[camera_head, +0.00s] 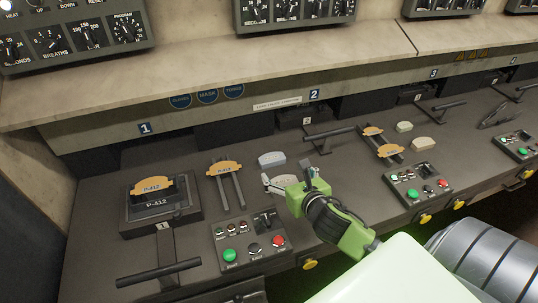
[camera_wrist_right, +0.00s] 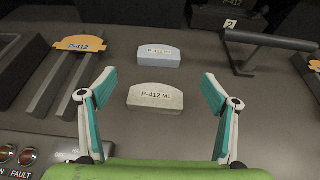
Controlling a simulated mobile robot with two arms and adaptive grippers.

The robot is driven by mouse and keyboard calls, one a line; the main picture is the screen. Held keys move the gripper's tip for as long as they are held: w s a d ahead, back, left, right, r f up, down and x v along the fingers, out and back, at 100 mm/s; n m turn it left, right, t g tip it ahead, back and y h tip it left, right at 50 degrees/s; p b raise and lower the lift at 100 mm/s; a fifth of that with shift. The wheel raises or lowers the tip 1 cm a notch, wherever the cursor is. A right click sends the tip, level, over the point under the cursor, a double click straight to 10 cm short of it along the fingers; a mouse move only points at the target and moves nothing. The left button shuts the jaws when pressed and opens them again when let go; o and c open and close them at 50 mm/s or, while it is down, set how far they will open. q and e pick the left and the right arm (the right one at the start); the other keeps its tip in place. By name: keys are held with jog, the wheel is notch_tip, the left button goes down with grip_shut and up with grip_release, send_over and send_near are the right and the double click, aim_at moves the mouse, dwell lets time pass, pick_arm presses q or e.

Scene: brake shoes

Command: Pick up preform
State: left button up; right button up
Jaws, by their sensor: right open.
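The preform marked P-412 M1, a beige-grey block with a curved top, lies on the dark bench; it shows in the right wrist view (camera_wrist_right: 155,104) between and just beyond my open fingers. A bluish-grey preform marked P-412 (camera_wrist_right: 158,60) lies behind it, also seen in the head view (camera_head: 271,158). My right gripper (camera_head: 286,173) is open and empty just above the bench; its fingers (camera_wrist_right: 148,88) spread wider than the near preform. In the head view the gripper partly hides that preform. My left gripper is not in view.
An orange P-412 plate (camera_head: 224,168) sits on two rails to the left, beside a press with another orange plate (camera_head: 152,185). A button panel (camera_head: 249,240) is in front. A black lever (camera_head: 329,134) stands behind right. More preforms (camera_head: 422,144) lie at station 3.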

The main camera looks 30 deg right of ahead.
send_near(270, 157)
jog(key=shift+w+d+f+p, duration=0.1)
jog(key=shift+w+d+p, duration=0.2)
jog(key=shift+w, duration=0.1)
jog(key=shift+w+f, duration=0.2)
jog(key=shift+w, duration=0.15)
jog(key=shift+w+d, duration=0.1)
jog(key=shift+w, duration=0.1)
jog(key=shift+w+d+f+p, duration=0.1)
jog(key=shift+w+f+p, duration=0.2)
jog(key=shift+w, duration=0.25)
jog(key=x, duration=0.3)
jog(key=shift+f+p, duration=0.15)
jog(key=shift+p, duration=0.2)
jog(key=shift+w+f, duration=0.1)
jog(key=shift+w, duration=0.2)
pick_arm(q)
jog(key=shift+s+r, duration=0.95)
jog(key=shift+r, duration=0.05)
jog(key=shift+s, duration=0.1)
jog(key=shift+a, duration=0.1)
pick_arm(e)
jog(key=c, duration=1.3)
